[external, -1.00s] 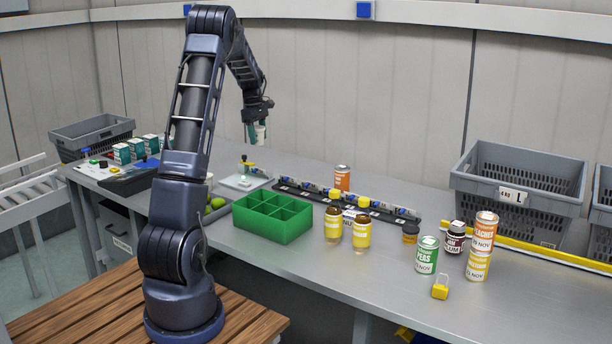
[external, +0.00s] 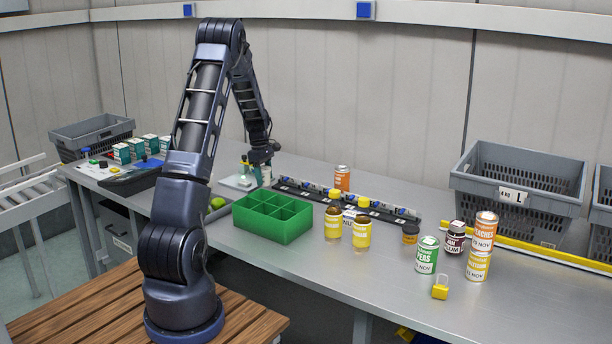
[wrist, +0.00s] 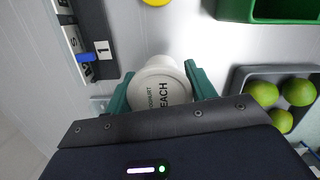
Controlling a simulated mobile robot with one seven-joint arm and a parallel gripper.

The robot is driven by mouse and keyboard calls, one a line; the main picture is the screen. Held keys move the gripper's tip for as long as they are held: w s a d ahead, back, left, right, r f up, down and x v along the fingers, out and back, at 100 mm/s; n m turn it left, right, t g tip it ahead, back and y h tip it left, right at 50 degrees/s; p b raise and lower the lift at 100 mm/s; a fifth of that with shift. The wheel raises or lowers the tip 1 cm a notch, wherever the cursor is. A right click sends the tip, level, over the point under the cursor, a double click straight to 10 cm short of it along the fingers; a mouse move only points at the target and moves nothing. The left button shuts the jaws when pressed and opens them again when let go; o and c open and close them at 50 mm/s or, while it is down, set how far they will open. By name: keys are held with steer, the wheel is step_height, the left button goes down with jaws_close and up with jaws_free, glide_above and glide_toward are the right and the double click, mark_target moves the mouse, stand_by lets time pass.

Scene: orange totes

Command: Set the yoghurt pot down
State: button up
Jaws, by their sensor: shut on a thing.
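The yoghurt pot (wrist: 160,85) is white with dark lettering reading yoghurt and peach. In the wrist view it sits between the two teal fingers of my gripper (wrist: 157,88), which is shut on it. In the external view my gripper (external: 264,166) points down, low over the back of the grey bench (external: 310,262). The pot (external: 266,176) shows only in part below it, between the white scale-like plate and the black rail. I cannot tell whether its base touches the bench.
A green divided box (external: 272,232) stands in front, with a tray of green fruit (wrist: 243,80) beside it. The black numbered rail (external: 300,193) runs close to the pot. The white plate (external: 238,182) is to its left. Jars and cans stand farther right.

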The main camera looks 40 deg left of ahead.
steer(key=shift+f, duration=2.6)
steer(key=shift+f, duration=0.1)
steer(key=o, duration=1.1)
steer(key=shift+c, duration=0.2)
